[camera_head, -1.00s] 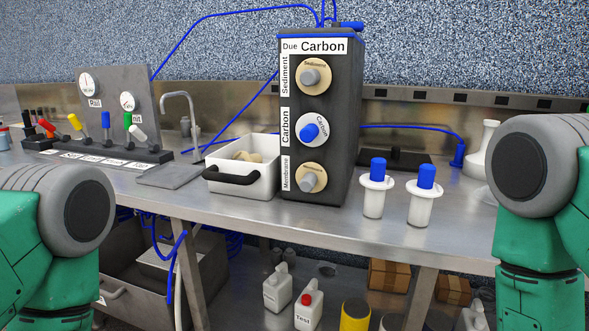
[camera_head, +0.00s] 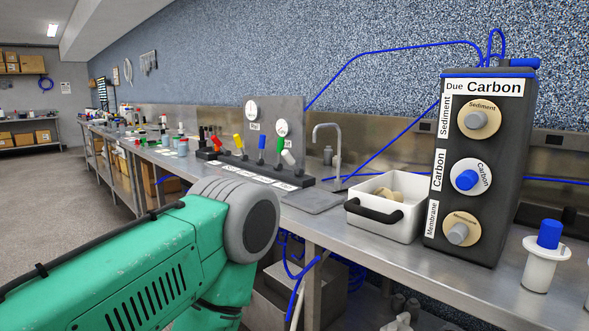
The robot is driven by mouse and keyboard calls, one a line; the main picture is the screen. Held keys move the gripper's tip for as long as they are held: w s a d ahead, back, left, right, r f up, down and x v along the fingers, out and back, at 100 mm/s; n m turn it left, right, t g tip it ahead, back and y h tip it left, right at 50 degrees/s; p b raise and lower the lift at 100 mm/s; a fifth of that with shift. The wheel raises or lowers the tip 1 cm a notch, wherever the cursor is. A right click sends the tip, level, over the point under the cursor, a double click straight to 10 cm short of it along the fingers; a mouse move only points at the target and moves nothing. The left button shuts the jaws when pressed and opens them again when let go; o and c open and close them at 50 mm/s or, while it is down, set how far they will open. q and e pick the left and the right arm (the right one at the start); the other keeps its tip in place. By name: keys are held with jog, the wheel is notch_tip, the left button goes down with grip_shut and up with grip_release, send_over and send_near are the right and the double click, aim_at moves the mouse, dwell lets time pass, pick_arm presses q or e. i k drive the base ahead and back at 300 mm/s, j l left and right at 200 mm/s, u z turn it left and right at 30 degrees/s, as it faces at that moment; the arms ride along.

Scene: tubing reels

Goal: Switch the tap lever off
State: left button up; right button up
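A row of colored levers stands on a dark base (camera_head: 305,183) in front of a grey gauge panel (camera_head: 266,118). I see a red lever (camera_head: 215,143), a yellow lever (camera_head: 238,143), a blue lever (camera_head: 262,142), a green lever (camera_head: 279,146) and a white lever (camera_head: 289,158), tilted at differing angles. Their labels are too small to read, so I cannot tell which one is the tap's. A grey gooseneck tap (camera_head: 328,128) stands just right of the panel, above a flat grey plate (camera_head: 312,202). My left arm shows at lower left; neither gripper is in view.
A white bin (camera_head: 395,223) with a black handle sits right of the tap. A dark filter cabinet (camera_head: 483,170) stands beside it, and a white filter housing (camera_head: 543,270) is at far right. The bench runs back left with more items; open floor (camera_head: 60,210) lies left.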

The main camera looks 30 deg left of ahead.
aim_at(286, 153)
jog(key=i+j+z, duration=0.1)
jog(key=j+z, duration=0.3)
jog(key=j, duration=1.6)
